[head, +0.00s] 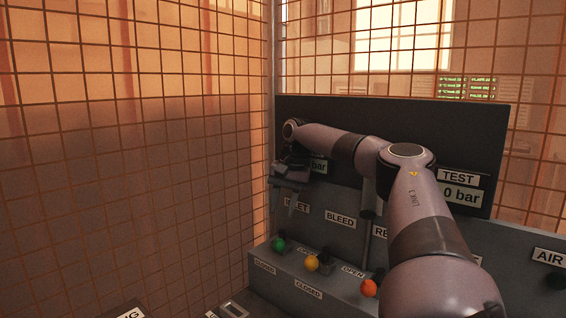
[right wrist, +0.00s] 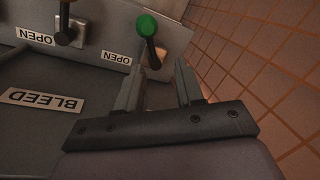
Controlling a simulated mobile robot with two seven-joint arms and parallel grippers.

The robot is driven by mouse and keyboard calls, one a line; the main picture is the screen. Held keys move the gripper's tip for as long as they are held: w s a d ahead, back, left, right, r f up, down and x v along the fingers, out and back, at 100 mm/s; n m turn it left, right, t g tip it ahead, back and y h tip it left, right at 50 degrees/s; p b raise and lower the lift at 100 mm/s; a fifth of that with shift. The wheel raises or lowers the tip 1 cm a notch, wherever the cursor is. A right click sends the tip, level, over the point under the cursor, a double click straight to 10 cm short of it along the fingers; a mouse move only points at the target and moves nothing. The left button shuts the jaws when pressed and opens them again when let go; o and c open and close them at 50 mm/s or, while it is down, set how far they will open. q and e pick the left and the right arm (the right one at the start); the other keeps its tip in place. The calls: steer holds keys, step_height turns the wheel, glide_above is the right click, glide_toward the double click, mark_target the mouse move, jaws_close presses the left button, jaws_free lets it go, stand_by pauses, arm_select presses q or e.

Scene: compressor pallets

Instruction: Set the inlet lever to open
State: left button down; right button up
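The inlet lever has a green ball knob (head: 279,245) on a dark shaft, on the grey ledge under the INLET label (head: 296,205). The knob stands close to the CLOSED label (head: 265,267). In the right wrist view the green knob (right wrist: 147,25) leans away from the OPEN label (right wrist: 117,58) and the upright panel. My right gripper (head: 284,199) is above and behind the knob, fingers down. In the right wrist view, its fingers (right wrist: 160,72) are apart and empty, with the lever beyond their tips, not visibly touched. My left gripper is out of view.
A yellow-knobbed lever (head: 311,263) and an orange-knobbed lever (head: 369,288) stand on the ledge to the right. The BLEED label (head: 340,219) is on the panel. A wire mesh fence (head: 200,150) rises close to the left of the ledge. My right arm hides part of the panel.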

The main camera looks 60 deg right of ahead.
step_height(320, 180, up, 13)
steer(key=p, duration=0.3)
glide_above(281, 241)
steer(key=w+d, duration=0.1)
steer(key=d, duration=0.2)
steer(key=shift+d, duration=0.2)
steer(key=shift+w+a+f+b, duration=0.15)
steer(key=shift+f+b, duration=0.05)
steer(key=shift+b, duration=0.15)
steer(key=c, duration=0.7)
steer(key=w+a+f+g+h+b, duration=0.4)
steer(key=w+a+f+b, duration=0.1)
steer(key=a+f, duration=0.3)
steer(key=shift+w+f+h, duration=0.2)
steer(key=shift+w+h, duration=0.05)
steer(key=shift+h, duration=0.05)
steer(key=w+a+f+h+b, duration=0.2)
steer(key=a+f+h+b, duration=0.15)
steer(key=a+f, duration=0.25)
steer(key=s+d+f+p, duration=0.3)
steer(key=s+d+f, duration=0.2)
steer(key=d+f, duration=0.2)
steer(key=shift+s+d+n+g+p, duration=0.15)
steer(key=shift+d+n+g+p, duration=0.2)
steer(key=shift+d+g, duration=0.1)
